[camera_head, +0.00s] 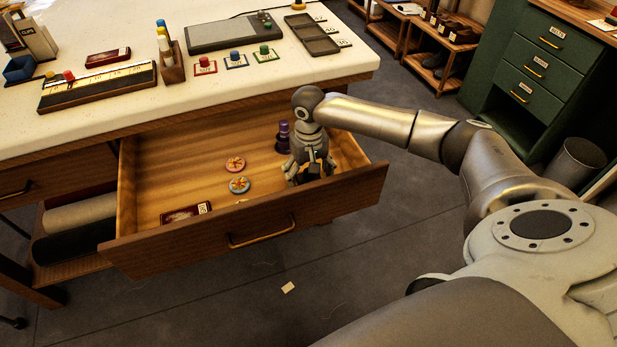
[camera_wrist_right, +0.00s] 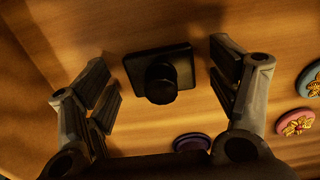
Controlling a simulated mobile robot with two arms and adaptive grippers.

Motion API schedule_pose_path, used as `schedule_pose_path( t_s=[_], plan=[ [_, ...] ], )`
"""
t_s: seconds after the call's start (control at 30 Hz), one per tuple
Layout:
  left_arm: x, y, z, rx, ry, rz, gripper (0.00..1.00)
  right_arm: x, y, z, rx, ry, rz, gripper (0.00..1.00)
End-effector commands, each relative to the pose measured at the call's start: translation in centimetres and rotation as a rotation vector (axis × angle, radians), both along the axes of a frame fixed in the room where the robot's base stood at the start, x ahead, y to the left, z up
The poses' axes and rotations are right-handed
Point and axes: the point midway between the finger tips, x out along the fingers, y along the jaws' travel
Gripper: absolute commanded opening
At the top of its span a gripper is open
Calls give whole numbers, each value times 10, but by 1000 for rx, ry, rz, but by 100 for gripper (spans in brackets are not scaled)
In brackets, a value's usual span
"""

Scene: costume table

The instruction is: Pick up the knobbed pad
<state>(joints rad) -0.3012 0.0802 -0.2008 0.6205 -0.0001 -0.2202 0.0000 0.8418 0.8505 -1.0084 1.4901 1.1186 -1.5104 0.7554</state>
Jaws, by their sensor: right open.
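The knobbed pad (camera_wrist_right: 150,68) is a black square block with a round knob in the middle. In the right wrist view it lies on the wooden drawer floor, knob toward the camera. My right gripper (camera_wrist_right: 165,90) is open, its two fingers on either side of the pad with gaps, not visibly touching it. In the head view my right gripper (camera_head: 312,172) points down into the open drawer (camera_head: 253,225), near its right end; I cannot make out the pad there. My left gripper is not in view.
A purple item (camera_head: 283,137) stands close behind the gripper. A pink disc (camera_head: 235,164), a blue disc (camera_head: 240,185) and a dark red labelled box (camera_head: 186,212) lie left in the drawer. The tabletop edge (camera_head: 190,119) overhangs behind; the drawer walls bound the gripper.

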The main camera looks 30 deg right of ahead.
Motion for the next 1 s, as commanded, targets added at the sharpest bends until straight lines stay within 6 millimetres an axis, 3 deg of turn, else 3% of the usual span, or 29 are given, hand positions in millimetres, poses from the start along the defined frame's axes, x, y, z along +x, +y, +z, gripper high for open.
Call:
schedule_pose_path(
  t_s=[0.2,0.6,1.0],
  plan=[
    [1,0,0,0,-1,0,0,0,0,0,0,-1,0,79],
    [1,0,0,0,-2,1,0,0,0,0,0,-1,0,31],
    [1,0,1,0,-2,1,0,1,0,11,1,-3,0,31]
  ],
)
